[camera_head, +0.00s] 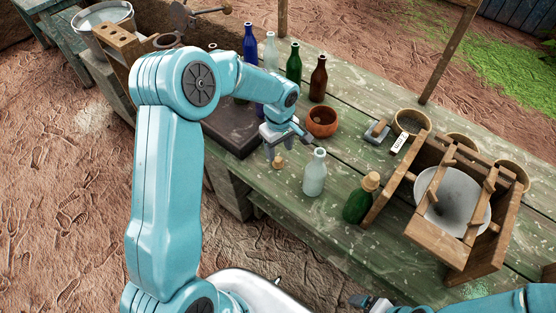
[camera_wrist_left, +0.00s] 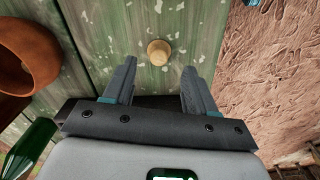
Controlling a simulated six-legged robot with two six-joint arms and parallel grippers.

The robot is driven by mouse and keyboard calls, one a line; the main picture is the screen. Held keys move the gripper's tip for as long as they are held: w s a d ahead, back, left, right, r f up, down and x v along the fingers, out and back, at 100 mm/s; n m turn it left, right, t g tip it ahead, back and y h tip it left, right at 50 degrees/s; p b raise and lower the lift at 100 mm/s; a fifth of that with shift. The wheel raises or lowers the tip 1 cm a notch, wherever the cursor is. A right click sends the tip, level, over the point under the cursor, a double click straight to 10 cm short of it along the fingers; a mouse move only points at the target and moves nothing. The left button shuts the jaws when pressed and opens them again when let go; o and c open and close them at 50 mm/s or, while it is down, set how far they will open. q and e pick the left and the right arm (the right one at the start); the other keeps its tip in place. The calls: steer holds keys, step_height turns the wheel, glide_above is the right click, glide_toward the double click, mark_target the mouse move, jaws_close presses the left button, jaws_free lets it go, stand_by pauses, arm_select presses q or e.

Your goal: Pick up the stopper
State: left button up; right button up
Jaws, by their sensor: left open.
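The stopper (camera_head: 278,161) is a small pale tan cork piece on the green wooden table, just below my left gripper (camera_head: 287,149) in the head view. In the left wrist view the stopper (camera_wrist_left: 159,52) lies ahead of the fingertips, roughly centred between them and apart from both. My left gripper (camera_wrist_left: 157,80) is open and empty, pointing down at the table. A second stopper-like cork (camera_head: 371,181) sits in the neck of a green bottle (camera_head: 357,207). Part of my right arm shows at the lower right, with its gripper (camera_head: 372,303) near the bottom edge; its jaws are unclear.
A clear pale bottle (camera_head: 315,174) stands close to the right of the stopper. An orange-brown bowl (camera_head: 321,122) is behind it. Several coloured bottles stand at the back. A wooden frame (camera_head: 437,242) holds a white basin at the right. The table's front edge is near the stopper.

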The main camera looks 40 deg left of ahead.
mark_target(279, 159)
arm_select(q)
step_height(279, 159, down, 4)
steer(key=shift+a+f+p, duration=0.1)
steer(key=shift+a+p, duration=0.05)
steer(key=shift+p, duration=0.55)
steer(key=shift+f, duration=0.45)
steer(key=shift+w, duration=0.1)
steer(key=c, duration=1)
jaws_close()
steer(key=shift+r, duration=0.1)
